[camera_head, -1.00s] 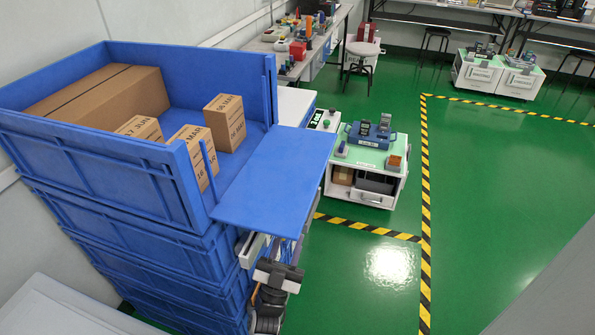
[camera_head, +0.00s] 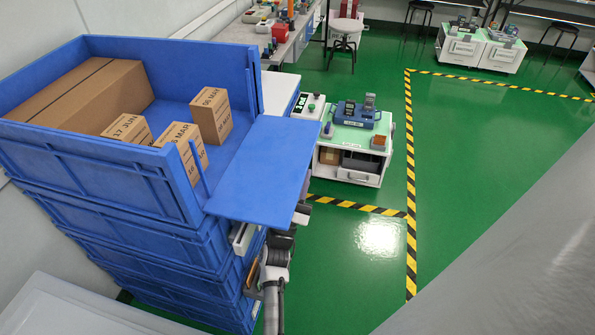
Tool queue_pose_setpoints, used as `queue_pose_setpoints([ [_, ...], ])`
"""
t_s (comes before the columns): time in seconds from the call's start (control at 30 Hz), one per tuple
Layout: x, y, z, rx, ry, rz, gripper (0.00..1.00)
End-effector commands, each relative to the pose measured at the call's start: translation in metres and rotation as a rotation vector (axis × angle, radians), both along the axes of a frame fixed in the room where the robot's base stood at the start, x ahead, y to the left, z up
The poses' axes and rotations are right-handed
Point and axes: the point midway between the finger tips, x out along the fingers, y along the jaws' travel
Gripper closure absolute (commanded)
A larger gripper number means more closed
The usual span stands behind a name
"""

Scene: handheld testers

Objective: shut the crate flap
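My gripper (camera_head: 285,236) is below the flap's near outer edge, at the upper end of my dark and grey arm. The flap and the arm hide its fingertips, so I cannot tell whether it is open or touches the flap.
A long brown carton (camera_head: 85,95) and several small dated boxes (camera_head: 210,115) sit inside the crate. A white cart (camera_head: 350,160) with testers stands beyond the flap. Green floor (camera_head: 480,150) to the right is clear.

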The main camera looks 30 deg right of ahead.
Motion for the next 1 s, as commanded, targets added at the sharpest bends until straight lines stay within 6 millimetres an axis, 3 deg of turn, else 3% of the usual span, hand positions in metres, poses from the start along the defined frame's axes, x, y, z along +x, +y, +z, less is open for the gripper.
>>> queue_pose_setpoints([
  [0.37, 0.0022, -0.0033, 0.0033, 0.0, 0.0, 0.0, 0.68],
  [0.6, 0.002, -0.0031, 0.0033, 0.0, 0.0, 0.0, 0.99],
  [1.0, 0.0029, -0.0032, 0.0044, -0.005, 0.004, 0.001, 1.0],
])
